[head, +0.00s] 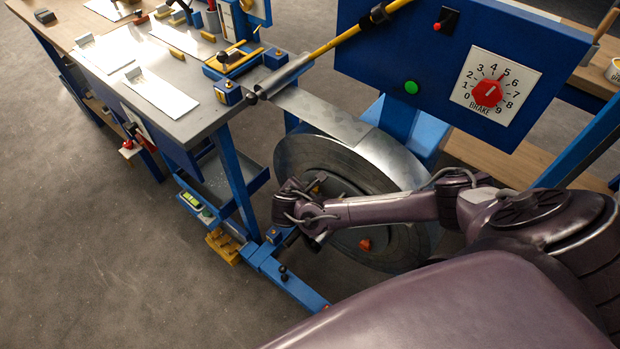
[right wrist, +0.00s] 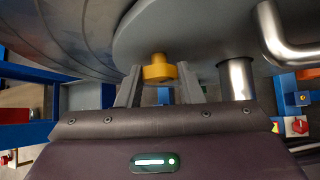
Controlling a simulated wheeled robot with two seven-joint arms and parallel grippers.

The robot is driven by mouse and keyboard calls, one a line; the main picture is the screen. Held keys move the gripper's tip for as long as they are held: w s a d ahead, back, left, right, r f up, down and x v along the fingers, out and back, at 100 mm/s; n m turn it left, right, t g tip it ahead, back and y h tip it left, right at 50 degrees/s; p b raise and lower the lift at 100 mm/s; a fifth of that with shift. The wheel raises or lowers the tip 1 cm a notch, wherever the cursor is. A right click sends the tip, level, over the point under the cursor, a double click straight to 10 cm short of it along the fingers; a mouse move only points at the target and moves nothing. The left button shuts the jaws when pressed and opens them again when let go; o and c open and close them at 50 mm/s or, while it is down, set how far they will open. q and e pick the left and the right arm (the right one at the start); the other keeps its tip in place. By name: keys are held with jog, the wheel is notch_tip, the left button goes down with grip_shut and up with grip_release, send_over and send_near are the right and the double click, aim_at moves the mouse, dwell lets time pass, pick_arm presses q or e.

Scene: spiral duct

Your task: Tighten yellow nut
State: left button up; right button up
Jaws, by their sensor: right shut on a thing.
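The yellow nut (right wrist: 160,70) shows in the right wrist view, against the grey round plate (right wrist: 205,30) of the reel. My right gripper (right wrist: 159,82) is shut on the nut, with one grey finger at each side of it. In the head view my right arm comes in from the right, and my right gripper (head: 317,186) is at the hub of the large coil reel (head: 300,155). There the wrist hides most of the nut. How tight the nut sits cannot be told. My left gripper is not in view.
A bent metal handle (right wrist: 275,40) and a post stand close right of the gripper in the wrist view. A blue panel with a red brake dial (head: 487,92) stands behind the reel. Sheet metal strip (head: 320,115) runs to the grey worktable (head: 185,115). Floor at left is clear.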

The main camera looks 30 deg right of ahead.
jog(key=shift+s+d+m+t+y+p, duration=0.15)
jog(key=shift+m+t+p, duration=0.25)
jog(key=shift+t, duration=0.35)
jog(key=shift+s+a+m+t+y+p, duration=0.15)
jog(key=shift+m+t+p, duration=0.1)
jog(key=shift+m+t, duration=0.4)
jog(key=shift+w+d+f, duration=0.1)
jog(key=o, duration=1)
jog(key=shift+c, duration=0.2)
jog(key=p+v, duration=0.2)
jog(key=v, duration=0.6)
jog(key=shift+f, duration=0.15)
